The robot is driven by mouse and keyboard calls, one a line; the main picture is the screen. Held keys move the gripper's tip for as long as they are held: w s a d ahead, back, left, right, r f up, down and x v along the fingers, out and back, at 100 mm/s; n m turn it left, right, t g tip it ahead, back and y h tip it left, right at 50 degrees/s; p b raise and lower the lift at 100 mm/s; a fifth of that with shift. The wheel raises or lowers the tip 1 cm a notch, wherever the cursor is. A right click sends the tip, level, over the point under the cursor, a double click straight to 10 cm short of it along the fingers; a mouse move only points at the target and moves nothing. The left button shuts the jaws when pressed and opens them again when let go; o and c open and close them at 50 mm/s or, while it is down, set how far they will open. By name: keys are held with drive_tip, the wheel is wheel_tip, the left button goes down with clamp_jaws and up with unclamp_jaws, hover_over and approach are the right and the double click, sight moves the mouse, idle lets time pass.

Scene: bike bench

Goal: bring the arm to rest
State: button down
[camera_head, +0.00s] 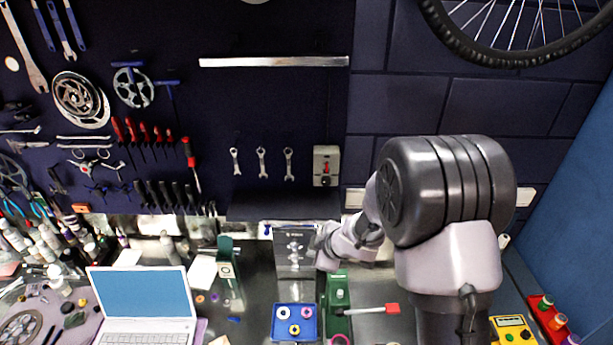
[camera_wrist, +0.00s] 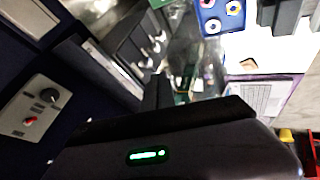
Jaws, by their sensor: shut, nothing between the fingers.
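My arm rises at the right of the head view and bends left over the bench. Its wrist end (camera_head: 345,248) hangs above the bench, in front of the back wall and next to a dark box with metal knobs (camera_head: 294,250). The fingers are not clear in the head view. In the wrist view my gripper (camera_wrist: 158,92) shows as dark fingers above a dark body with a green light. It is shut and holds nothing.
A blue tray (camera_head: 278,337) with several rings, a green vise (camera_head: 341,298) and a red-ended handle (camera_head: 391,309) lie below the arm. A laptop (camera_head: 143,295) stands at left. A wall switch box (camera_head: 326,166) and a bike wheel (camera_head: 480,60) are behind. Air above the bench's middle is clear.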

drive_tip(key=s+d+m+t+h+b, duration=0.2)
drive_tip(key=s+d+m+h+b, duration=0.35)
drive_tip(key=d+m+b, duration=0.9)
drive_tip(key=s+a+f+m+y+b, duration=0.1)
drive_tip(key=s+a+f+m+b, duration=0.1)
drive_tip(key=s+b, duration=0.3)
drive_tip(key=s+a+f+m+g+y+b, duration=0.1)
drive_tip(key=s+b, duration=0.4)
drive_tip(key=s, duration=0.6)
drive_tip(key=s+a+f+m+g+y+b, duration=0.1)
drive_tip(key=s+a+f+m+b, duration=0.2)
drive_tip(key=s+f+b, duration=0.2)
drive_tip(key=s, duration=0.3)
drive_tip(key=shift+s+a, duration=0.2)
